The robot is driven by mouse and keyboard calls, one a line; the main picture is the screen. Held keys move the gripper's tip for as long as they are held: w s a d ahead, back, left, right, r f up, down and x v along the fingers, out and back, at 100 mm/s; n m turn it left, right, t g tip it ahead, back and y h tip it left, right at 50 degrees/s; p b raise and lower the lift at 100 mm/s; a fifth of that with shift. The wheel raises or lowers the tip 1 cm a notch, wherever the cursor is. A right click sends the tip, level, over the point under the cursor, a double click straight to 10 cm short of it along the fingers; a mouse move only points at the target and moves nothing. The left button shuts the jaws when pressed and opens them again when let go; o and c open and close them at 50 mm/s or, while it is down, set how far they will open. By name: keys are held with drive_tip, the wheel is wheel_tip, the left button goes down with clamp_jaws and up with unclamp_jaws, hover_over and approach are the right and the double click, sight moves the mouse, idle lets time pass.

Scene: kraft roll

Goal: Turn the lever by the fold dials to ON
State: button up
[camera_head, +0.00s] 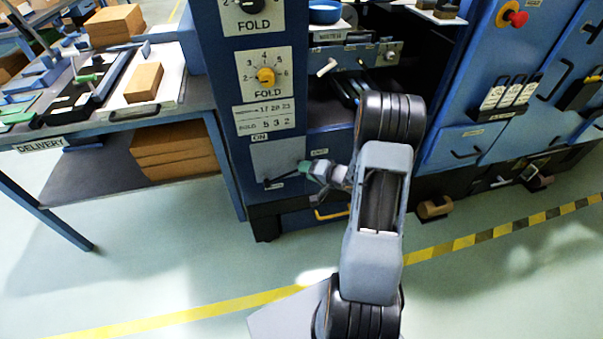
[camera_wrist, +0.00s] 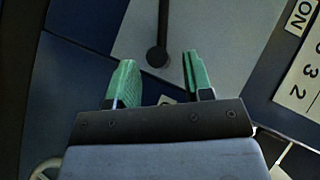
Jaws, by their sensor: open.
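The lever (camera_head: 282,178) is a thin black bar on a light grey plate (camera_head: 262,160), under a small ON label (camera_head: 260,138) on the blue machine. It lies nearly level in the head view. In the wrist view the bar (camera_wrist: 162,22) runs up out of frame from a round black end (camera_wrist: 157,56). My gripper (camera_head: 311,166) is at the plate's right side. In the wrist view its green fingers (camera_wrist: 160,82) are apart, with nothing between them. The lever's round end shows just beyond the gap; contact is not visible. Two FOLD dials are above, one with a yellow knob (camera_head: 266,76).
A number plate (camera_head: 265,115) sits between the yellow dial and the lever. A delivery table (camera_head: 110,128) with boxes stands at left. A yellow handle (camera_head: 331,213) is low on the machine, and a red stop button (camera_head: 516,18) is at upper right. The floor in front is clear.

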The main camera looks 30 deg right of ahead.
sight(285, 176)
drive_tip(key=shift+b+x, duration=0.3)
drive_tip(key=shift+x, duration=1.25)
clamp_jaws()
